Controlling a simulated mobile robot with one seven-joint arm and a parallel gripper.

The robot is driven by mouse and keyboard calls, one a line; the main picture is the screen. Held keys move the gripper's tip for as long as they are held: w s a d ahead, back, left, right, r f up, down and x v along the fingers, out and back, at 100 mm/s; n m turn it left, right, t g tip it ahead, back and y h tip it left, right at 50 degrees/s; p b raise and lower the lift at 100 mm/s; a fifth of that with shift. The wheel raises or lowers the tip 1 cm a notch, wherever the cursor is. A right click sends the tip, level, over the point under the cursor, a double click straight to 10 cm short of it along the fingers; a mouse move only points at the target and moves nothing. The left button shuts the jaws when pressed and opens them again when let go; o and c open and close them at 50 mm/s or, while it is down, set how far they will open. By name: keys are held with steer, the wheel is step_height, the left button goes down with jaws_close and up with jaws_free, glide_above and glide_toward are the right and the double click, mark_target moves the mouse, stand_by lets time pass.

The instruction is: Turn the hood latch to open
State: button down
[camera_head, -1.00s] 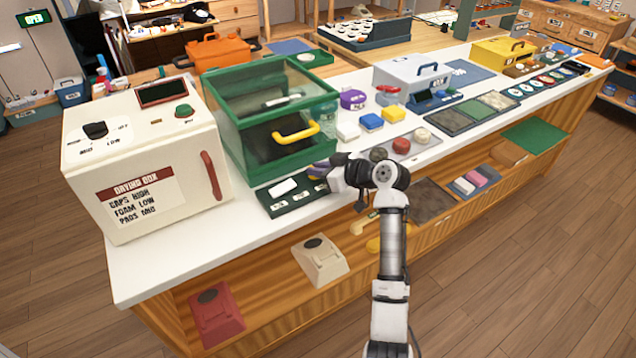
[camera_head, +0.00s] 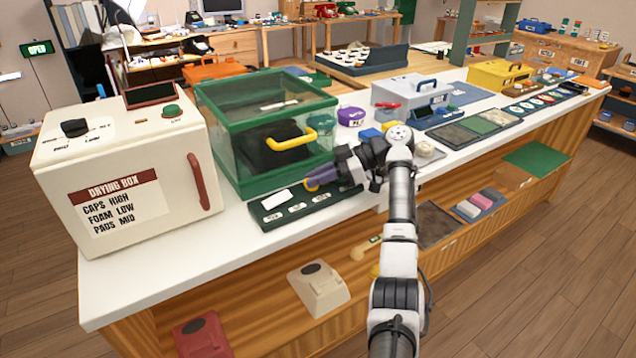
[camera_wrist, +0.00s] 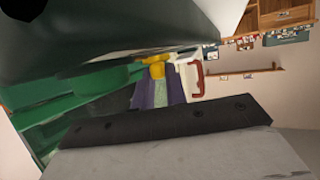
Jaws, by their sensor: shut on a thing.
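The green hood (camera_head: 262,180) with clear panels stands on the white counter, right of the drying box. Its yellow bar handle (camera_head: 292,140) is on the front, and the lid looks down. My gripper (camera_head: 316,180) has purple fingers and is at the hood's lower front right, below the handle. It is shut on a small yellow piece (camera_head: 310,184), which looks like the hood latch and is mostly hidden by the fingers. In the wrist view the purple fingers (camera_wrist: 158,92) point at the yellow piece (camera_wrist: 155,68), close to the green hood frame (camera_wrist: 65,98). The latch's angle is unclear.
The drying box (camera_head: 135,170) with a red handle stands at the left. A dark green tray (camera_head: 285,216) with a white block lies just below my gripper. A purple-lidded jar (camera_head: 351,116) and coloured blocks are behind my arm. The counter's front left is clear.

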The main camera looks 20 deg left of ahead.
steer(key=shift+n+h, duration=0.3)
stand_by(0.4)
steer(key=c, duration=1.4)
jaws_free()
steer(key=shift+c, duration=0.2)
steer(key=shift+r, duration=0.1)
